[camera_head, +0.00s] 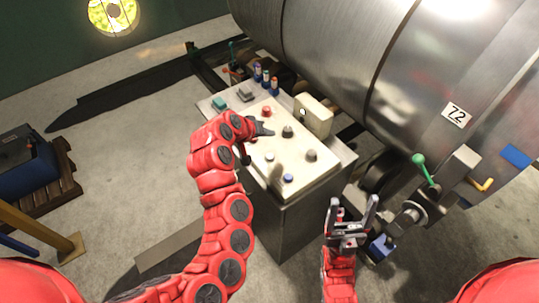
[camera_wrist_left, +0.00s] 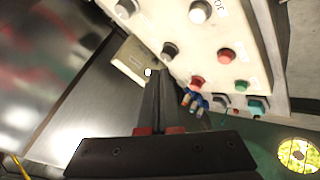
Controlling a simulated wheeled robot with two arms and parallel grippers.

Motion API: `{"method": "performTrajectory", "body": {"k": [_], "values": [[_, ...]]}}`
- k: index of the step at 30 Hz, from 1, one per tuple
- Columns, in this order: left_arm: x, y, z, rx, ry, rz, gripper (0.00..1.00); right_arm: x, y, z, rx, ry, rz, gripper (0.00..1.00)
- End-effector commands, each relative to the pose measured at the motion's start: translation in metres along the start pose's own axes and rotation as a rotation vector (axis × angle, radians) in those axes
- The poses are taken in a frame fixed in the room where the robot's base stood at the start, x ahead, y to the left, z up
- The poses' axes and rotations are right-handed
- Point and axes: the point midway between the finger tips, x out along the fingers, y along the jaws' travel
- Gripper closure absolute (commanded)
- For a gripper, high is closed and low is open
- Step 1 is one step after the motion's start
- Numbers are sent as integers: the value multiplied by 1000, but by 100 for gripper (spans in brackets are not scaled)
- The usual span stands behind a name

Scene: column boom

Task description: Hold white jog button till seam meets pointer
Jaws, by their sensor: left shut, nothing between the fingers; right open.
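A cream box (camera_head: 313,118) stands at the back edge of the sloped control panel (camera_head: 300,188), with a small white round button (camera_head: 302,112) on its face. The box (camera_wrist_left: 128,62) and white button (camera_wrist_left: 148,72) also show in the left wrist view. My left gripper (camera_head: 266,130) is shut and empty over the panel; in the wrist view its fingertips (camera_wrist_left: 160,78) appear close to the white button, but I cannot tell if they touch. My right gripper (camera_head: 354,205) is open and empty, low in front of the drum. A dark ring joint crosses the steel drum (camera_head: 330,35). I cannot clearly identify the pointer.
Several knobs and buttons, including a red button (camera_head: 266,111), cover the panel. A green-handled lever (camera_head: 424,168) and a yellow part (camera_head: 482,185) sit by the drum, which carries a "72" label (camera_head: 456,114). A blue box (camera_head: 25,170) stands left.

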Motion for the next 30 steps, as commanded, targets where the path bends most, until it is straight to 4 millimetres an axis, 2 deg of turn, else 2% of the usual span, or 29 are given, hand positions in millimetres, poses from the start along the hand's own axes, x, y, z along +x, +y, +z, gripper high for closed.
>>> {"method": "performTrajectory", "body": {"k": [8,21,30], "values": [[12,-9,9,-3,-2,-1,100,-8,0,1,0,0,0,24],[55,-40,40,0,0,-1,100,-40,-2,7,0,0,0,24],[62,-45,44,0,1,0,100,-46,-2,8,0,0,0,24]]}}
